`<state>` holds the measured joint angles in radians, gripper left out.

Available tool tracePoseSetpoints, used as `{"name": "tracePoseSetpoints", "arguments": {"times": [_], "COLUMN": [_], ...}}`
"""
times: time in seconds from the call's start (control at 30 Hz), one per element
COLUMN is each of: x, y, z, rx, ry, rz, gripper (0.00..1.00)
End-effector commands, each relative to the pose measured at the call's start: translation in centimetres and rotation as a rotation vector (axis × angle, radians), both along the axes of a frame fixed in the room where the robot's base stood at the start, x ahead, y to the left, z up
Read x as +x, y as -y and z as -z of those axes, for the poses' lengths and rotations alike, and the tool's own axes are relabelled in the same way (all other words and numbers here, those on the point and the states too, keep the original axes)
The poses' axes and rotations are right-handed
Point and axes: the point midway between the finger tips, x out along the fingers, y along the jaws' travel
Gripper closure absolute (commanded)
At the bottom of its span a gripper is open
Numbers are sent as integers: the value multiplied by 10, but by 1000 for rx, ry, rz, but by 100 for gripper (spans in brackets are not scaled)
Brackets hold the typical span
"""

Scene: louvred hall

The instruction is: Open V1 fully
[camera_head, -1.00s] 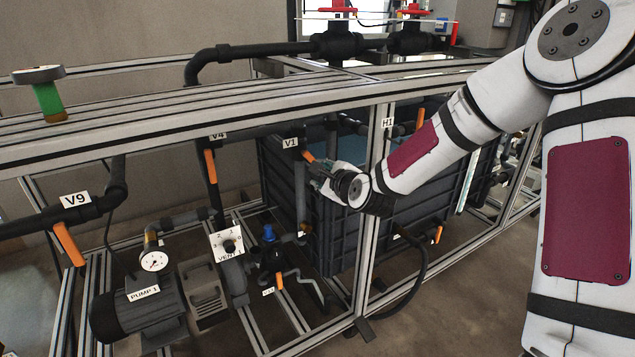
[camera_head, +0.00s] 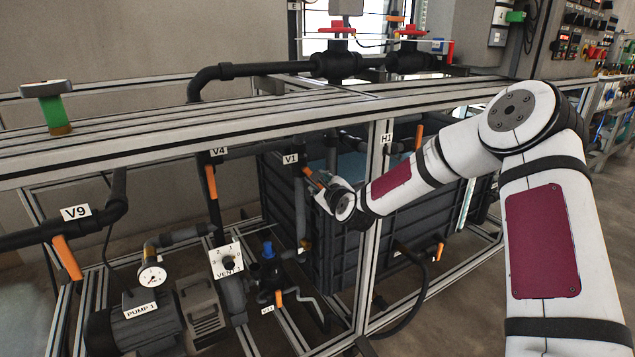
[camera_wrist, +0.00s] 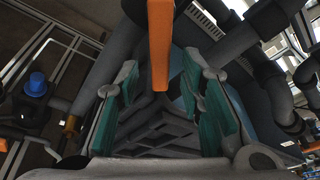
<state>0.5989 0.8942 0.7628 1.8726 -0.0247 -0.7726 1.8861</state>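V1 is marked by a white label (camera_head: 291,159) on a dark pipe below the frame's top rail. Its orange handle (camera_head: 312,178) slants down to the right towards my gripper (camera_head: 322,188). In the wrist view the orange handle (camera_wrist: 160,45) reaches down from the top between the two teal-padded fingers of my gripper (camera_wrist: 162,100). The fingers stand apart, with a gap on both sides of the handle. The valve body is mostly hidden in the wrist view.
An aluminium frame post (camera_head: 374,230) stands just right of my gripper, and the top rail (camera_head: 250,125) runs above it. A dark ribbed tank (camera_head: 340,250) lies behind. The V4 handle (camera_head: 211,181) hangs to the left. A blue-capped part (camera_wrist: 37,84) shows left in the wrist view.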

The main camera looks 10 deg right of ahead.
Motion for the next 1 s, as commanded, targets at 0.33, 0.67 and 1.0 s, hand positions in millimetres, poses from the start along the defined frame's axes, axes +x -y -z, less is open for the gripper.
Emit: {"name": "tracePoseSetpoints", "arguments": {"times": [0.33, 0.67, 1.0], "x": [11, 23, 23], "y": [-1, -2, -2], "z": [3, 5, 5], "rx": [0, 0, 0], "ry": [0, 1, 0], "rz": [0, 1, 0], "gripper": [65, 65, 100]}}
